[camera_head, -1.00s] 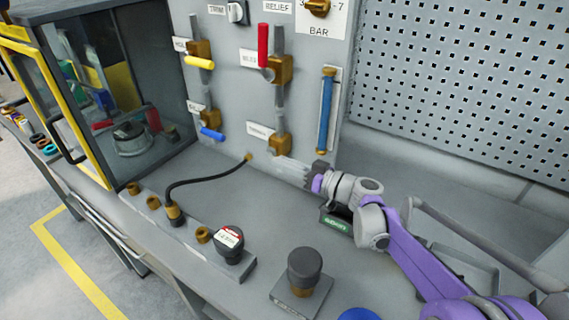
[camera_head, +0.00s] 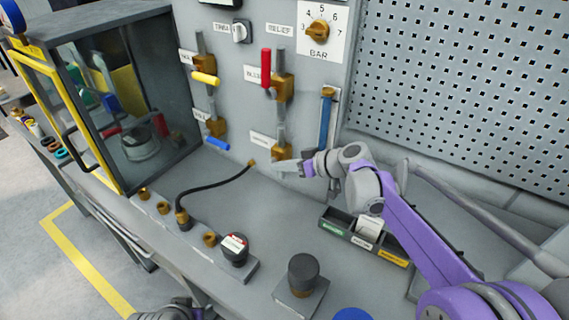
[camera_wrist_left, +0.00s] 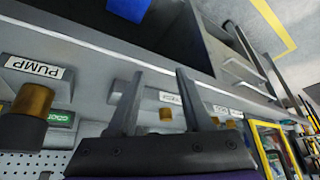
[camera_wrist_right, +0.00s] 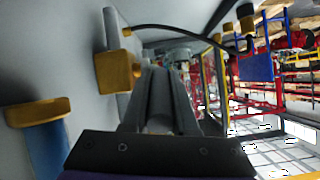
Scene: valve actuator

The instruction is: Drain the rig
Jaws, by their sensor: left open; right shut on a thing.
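My right gripper (camera_head: 285,167) is at the lower right brass valve (camera_head: 281,150) on the grey panel. It is shut, apparently on that valve's handle, which its fingers hide. In the right wrist view, the closed fingers (camera_wrist_right: 165,105) lie beside a brass valve body (camera_wrist_right: 117,71). Above is the valve with a red handle (camera_head: 266,68), pointing up. To the left are a yellow handle (camera_head: 205,78) and a blue handle (camera_head: 217,144), both lying roughly sideways. In the left wrist view, my left gripper (camera_wrist_left: 157,95) is open and empty.
A black hose (camera_head: 208,186) runs from the panel to a brass fitting on the bench. A dark-capped block (camera_head: 303,270) stands in front. A small labelled tray (camera_head: 335,225) lies below my right arm. A yellow-framed cabinet (camera_head: 95,125) stands left; a brass dial (camera_head: 317,33) is above.

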